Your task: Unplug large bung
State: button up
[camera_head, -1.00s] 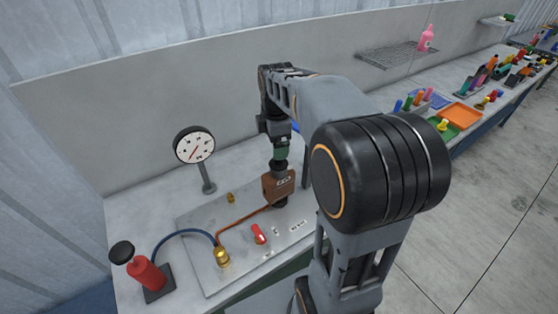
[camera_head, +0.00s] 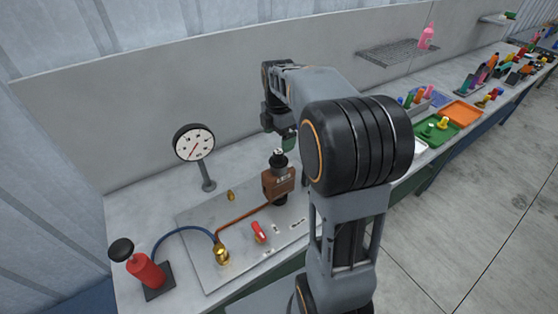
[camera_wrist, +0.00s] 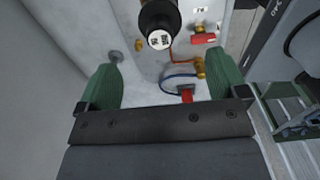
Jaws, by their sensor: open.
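A black, plug-like piece with a pale top (camera_head: 279,160), which looks like the large bung, stands upright on the brown block (camera_head: 277,184). In the wrist view a black cylinder (camera_wrist: 158,20) with a white, unreadable label on its end appears to be the same piece. My gripper (camera_wrist: 165,82) has its two green fingers spread wide, with nothing between them. The cylinder lies beyond the fingertips, roughly on the line between them and apart from both. In the head view one green finger (camera_head: 289,142) shows behind the piece; the rest is hidden by my arm.
A dial gauge (camera_head: 194,144) stands left of the block. A red hand pump (camera_head: 147,270) with a blue hose sits at the front left. A copper pipe (camera_head: 242,217) joins the block to a brass fitting (camera_head: 221,253). Coloured trays (camera_head: 462,112) lie farther right.

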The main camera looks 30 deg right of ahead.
aim_at(278, 151)
notch_tip(278, 151, down, 8)
jog(key=b, duration=0.5)
jog(key=shift+f+b, duration=0.1)
jog(key=shift+b, duration=0.25)
dwell(1.1)
jog(key=c, duration=1.2)
jog(key=shift+r+p, duration=0.25)
jog(key=shift+p, duration=0.15)
jog(key=shift+r+p, duration=2.35)
jog(key=shift+r, duration=0.45)
